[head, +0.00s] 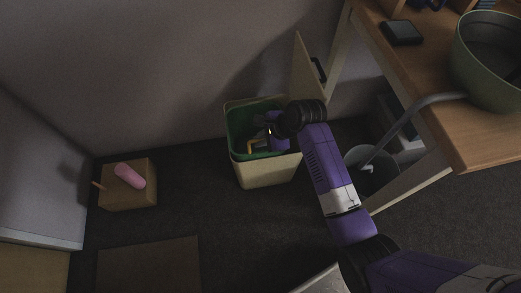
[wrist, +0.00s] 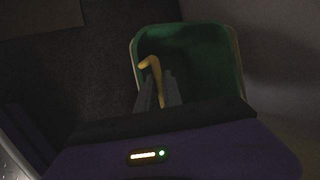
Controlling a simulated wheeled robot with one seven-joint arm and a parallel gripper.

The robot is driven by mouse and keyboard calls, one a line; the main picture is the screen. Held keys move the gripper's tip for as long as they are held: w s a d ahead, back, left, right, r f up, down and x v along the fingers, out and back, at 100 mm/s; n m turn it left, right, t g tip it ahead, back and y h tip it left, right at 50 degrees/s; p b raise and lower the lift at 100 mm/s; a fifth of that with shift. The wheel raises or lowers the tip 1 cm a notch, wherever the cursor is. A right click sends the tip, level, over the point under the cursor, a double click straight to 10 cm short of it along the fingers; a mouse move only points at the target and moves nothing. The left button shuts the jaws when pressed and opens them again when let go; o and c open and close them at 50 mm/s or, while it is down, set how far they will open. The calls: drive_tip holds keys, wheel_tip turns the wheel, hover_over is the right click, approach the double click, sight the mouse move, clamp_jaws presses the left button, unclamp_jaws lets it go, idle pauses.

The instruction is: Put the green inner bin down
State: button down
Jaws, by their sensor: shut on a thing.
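The green inner bin (head: 236,124) sits inside a cream outer bin (head: 268,174) on the dark floor, its rim near the outer bin's rim. A yellow handle (head: 252,147) shows at its mouth. In the wrist view, the green inner bin (wrist: 205,52) fills the middle, with the yellow handle (wrist: 151,63) just beyond the grey fingers. My gripper (head: 262,139) reaches into the bin's mouth from the right and is shut on the handle; it also shows in the wrist view (wrist: 158,88). The bin's base is hidden.
A cream panel (head: 307,72) stands upright behind the bin. A box (head: 128,192) bearing a pink roll is at the left.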

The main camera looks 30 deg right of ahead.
wheel_tip(320, 180, down, 5)
drive_tip(key=shift+f+b, duration=0.1)
drive_tip(key=shift+b, duration=0.95)
drive_tip(key=c, duration=1.5)
unclamp_jaws()
drive_tip(key=shift+r, duration=0.2)
drive_tip(key=p+v, duration=0.5)
drive_tip(key=v, duration=0.7)
drive_tip(key=shift+s+f, duration=0.1)
drive_tip(key=shift+f, duration=0.05)
